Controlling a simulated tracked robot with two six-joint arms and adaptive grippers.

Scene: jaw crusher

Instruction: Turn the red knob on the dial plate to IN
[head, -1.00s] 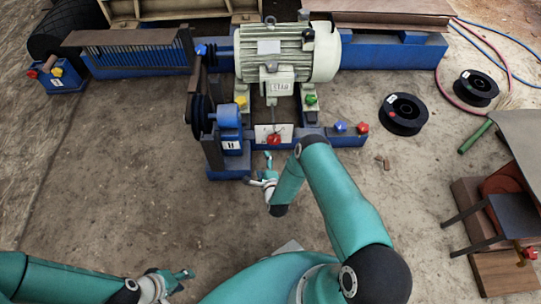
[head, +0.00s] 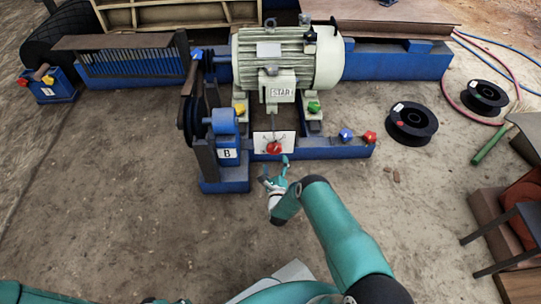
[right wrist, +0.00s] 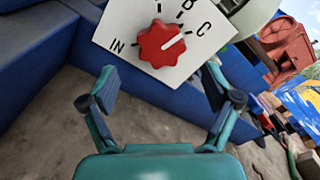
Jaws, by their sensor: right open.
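The red knob (head: 273,147) sits on a white dial plate (head: 262,137) at the front of the blue frame below the motor. In the right wrist view the knob (right wrist: 161,44) has a white pointer line aimed to the upper right, toward the letter C. IN is printed left of the knob on the plate (right wrist: 112,19), and B is at the top. My right gripper (head: 277,165) is open and empty just in front of the plate. Its fingers (right wrist: 157,88) are spread below the knob, apart from it. My left gripper (head: 166,301) barely shows at the bottom edge.
A blue beam (head: 325,148) runs right of the plate, with blue and red knobs (head: 370,137) on its end. A blue block marked B (head: 226,140) stands to the left. Black spools (head: 411,122) lie on the ground at right. Bare ground lies in front.

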